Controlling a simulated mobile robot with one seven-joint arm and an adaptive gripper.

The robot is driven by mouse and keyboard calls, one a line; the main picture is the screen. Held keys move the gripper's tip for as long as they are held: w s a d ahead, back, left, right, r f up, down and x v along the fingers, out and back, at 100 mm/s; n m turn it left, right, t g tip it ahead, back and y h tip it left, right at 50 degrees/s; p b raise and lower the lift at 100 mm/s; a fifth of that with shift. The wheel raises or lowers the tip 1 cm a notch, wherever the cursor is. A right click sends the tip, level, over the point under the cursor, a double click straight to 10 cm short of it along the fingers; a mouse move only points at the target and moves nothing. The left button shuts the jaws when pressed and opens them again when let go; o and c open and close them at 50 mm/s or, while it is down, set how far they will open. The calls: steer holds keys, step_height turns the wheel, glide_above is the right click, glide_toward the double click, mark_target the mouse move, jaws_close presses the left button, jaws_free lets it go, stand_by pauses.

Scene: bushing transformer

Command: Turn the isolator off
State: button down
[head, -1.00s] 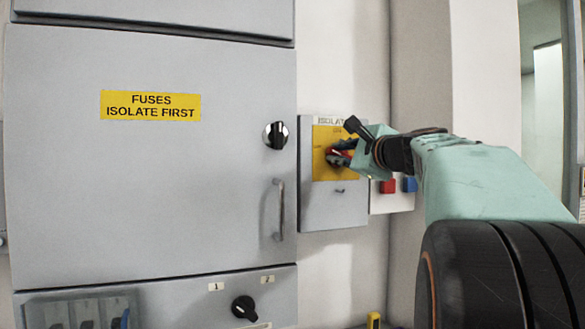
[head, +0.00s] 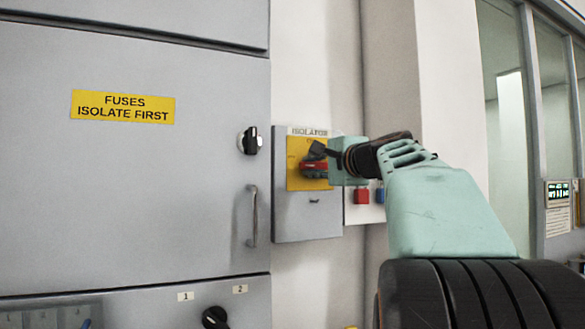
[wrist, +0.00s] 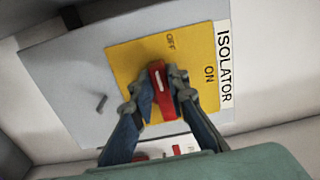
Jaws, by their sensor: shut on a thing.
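The isolator (head: 307,220) is a grey box on the wall with a yellow plate and a red rotary handle (wrist: 162,92). In the wrist view, OFF and ON are printed on the yellow plate (wrist: 130,55). The handle lies roughly horizontal in the head view, and the end with its white line points towards the OFF side. My gripper (wrist: 163,98) is shut on the handle, one finger on each side. In the head view my gripper (head: 316,160) partly hides the plate and handle.
A large grey fuse cabinet (head: 130,190) with a black knob (head: 250,140) and a door handle (head: 252,216) stands left of the isolator. A small box with red and blue buttons (head: 362,196) is close at its right. Glazed windows are far right.

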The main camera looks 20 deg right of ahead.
steer(key=c, duration=1.9)
jaws_free()
steer(key=s, duration=0.7)
steer(key=shift+s, duration=0.25)
